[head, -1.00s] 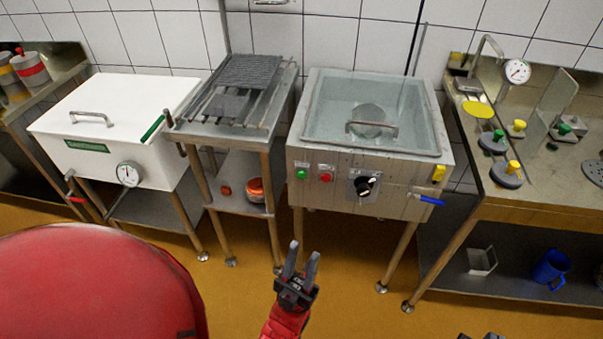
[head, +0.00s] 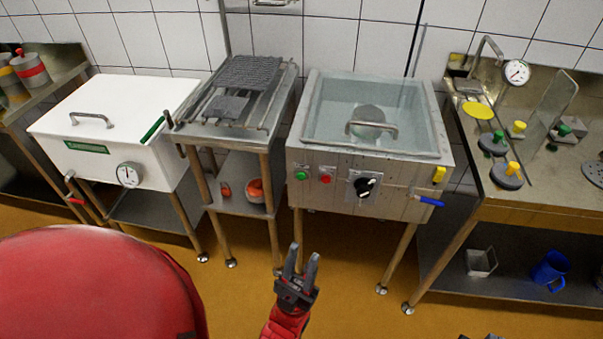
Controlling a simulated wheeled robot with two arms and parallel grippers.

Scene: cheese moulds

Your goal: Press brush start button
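A stainless steel machine (head: 330,192) with a clear lid stands in the middle of the head view. Its front panel carries a green button (head: 302,175) at the left, a red button (head: 325,179) beside it and a black rotary knob (head: 366,187). The button labels are too small to read. My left gripper (head: 302,260) is in front of and below the panel, over the floor. Its two fingers point up and stand apart with nothing between them. It touches neither button. Of my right gripper, only a small dark part may show at the bottom edge.
A yellow piece and a blue-handled valve (head: 428,200) stick out at the machine's front right. A white chest (head: 115,135) and a rack table (head: 226,140) stand left. A steel bench (head: 530,208) with several moulds stands right. The floor in front is clear.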

